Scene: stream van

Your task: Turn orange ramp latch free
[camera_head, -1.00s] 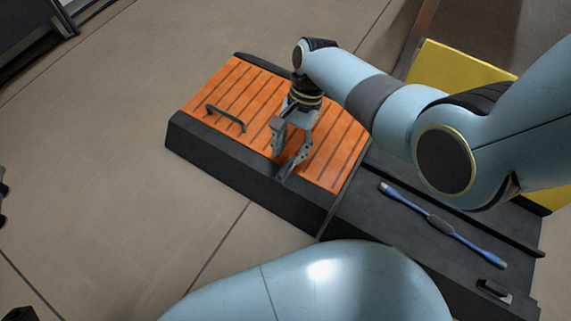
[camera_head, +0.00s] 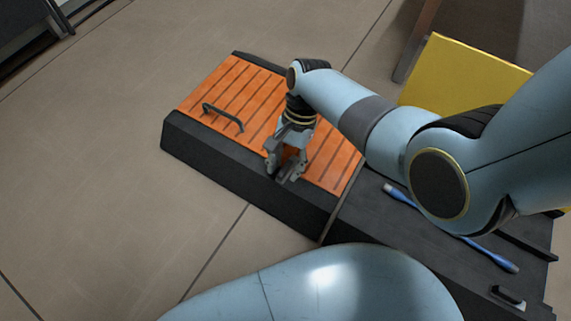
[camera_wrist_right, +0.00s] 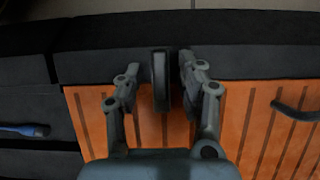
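The orange ramp (camera_head: 217,90) has dark grooves, a black border and a dark bar handle (camera_head: 224,117); the handle also shows at right in the wrist view (camera_wrist_right: 296,113). The latch is a dark upright bar (camera_wrist_right: 162,80) at the ramp's black edge. In the head view it is mostly hidden by the gripper. My right gripper (camera_head: 283,168) is down at that edge. In the right wrist view its fingers (camera_wrist_right: 159,78) stand open on both sides of the latch. A gap shows on the left, a thinner one on the right. My left gripper is not in view.
A black platform (camera_head: 372,222) adjoins the ramp at right, with a blue rod (camera_head: 486,251) and a small dark fitting (camera_head: 508,297) on it. A yellow panel (camera_head: 462,82) stands behind my right arm. The floor left of the ramp is clear.

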